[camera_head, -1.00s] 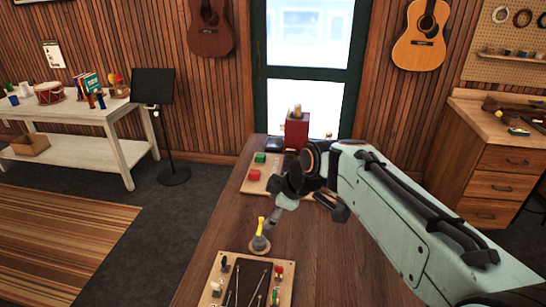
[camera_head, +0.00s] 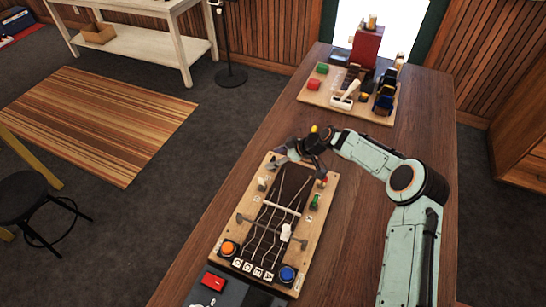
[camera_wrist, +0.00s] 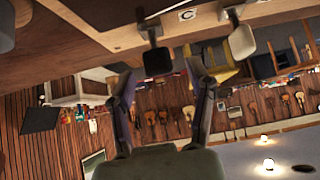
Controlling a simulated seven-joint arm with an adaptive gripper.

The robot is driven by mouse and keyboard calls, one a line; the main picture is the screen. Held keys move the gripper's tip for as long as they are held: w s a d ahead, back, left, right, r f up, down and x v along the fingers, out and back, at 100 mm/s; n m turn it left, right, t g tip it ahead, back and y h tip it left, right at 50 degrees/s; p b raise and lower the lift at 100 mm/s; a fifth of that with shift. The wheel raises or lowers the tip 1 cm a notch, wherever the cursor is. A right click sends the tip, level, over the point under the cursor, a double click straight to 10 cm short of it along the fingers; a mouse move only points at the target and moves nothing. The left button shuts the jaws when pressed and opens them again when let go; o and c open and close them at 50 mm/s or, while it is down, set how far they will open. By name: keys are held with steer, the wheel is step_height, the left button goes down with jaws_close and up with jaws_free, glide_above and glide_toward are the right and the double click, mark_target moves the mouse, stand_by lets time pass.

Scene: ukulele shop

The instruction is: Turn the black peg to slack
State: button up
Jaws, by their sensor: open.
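The black peg (camera_wrist: 158,60) sticks out from the edge of the wooden tuning board in the wrist view, its dark paddle head between and just beyond my fingertips. My gripper (camera_wrist: 160,78) is open, a finger on each side of the peg's line, with no clear contact. In the head view, the black peg (camera_head: 273,163) is at the board's far left corner, small and partly obscured by my gripper (camera_head: 284,152). A white peg (camera_wrist: 242,42) stands beside it in the wrist view, and shows nearer on the board's left side in the head view (camera_head: 262,184).
The board (camera_head: 229,228) also carries a red peg (camera_head: 323,180), a green peg (camera_head: 314,200), strings, an orange button (camera_head: 228,249) and a blue button (camera_head: 287,274). A second board (camera_head: 375,117) with blocks stands farther back. The table's right side (camera_head: 345,240) is bare.

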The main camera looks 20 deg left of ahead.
steer(key=shift+a+f, duration=0.4)
steer(key=shift+a, duration=0.05)
jaws_close()
steer(key=shift+m, duration=0.3)
steer(key=m+t+h, duration=0.1)
steer(key=m+t, duration=0.3)
steer(key=shift+s+m, duration=0.1)
steer(key=shift+m, duration=0.2)
steer(key=m+t+h, duration=0.1)
steer(key=m, duration=0.1)
steer(key=m+t+h, duration=0.1)
steer(key=m+t, duration=0.1)
steer(key=m, duration=0.1)
steer(key=shift+h, duration=0.3)
steer(key=m+t+h, duration=0.1)
steer(key=m+h, duration=0.1)
steer(key=m, duration=0.1)
steer(key=m+h, duration=0.1)
steer(key=m, duration=0.1)
steer(key=shift+m+t+h, duration=0.4)
steer(key=m+h, duration=0.4)
steer(key=m, duration=0.1)
steer(key=shift+m, duration=0.3)
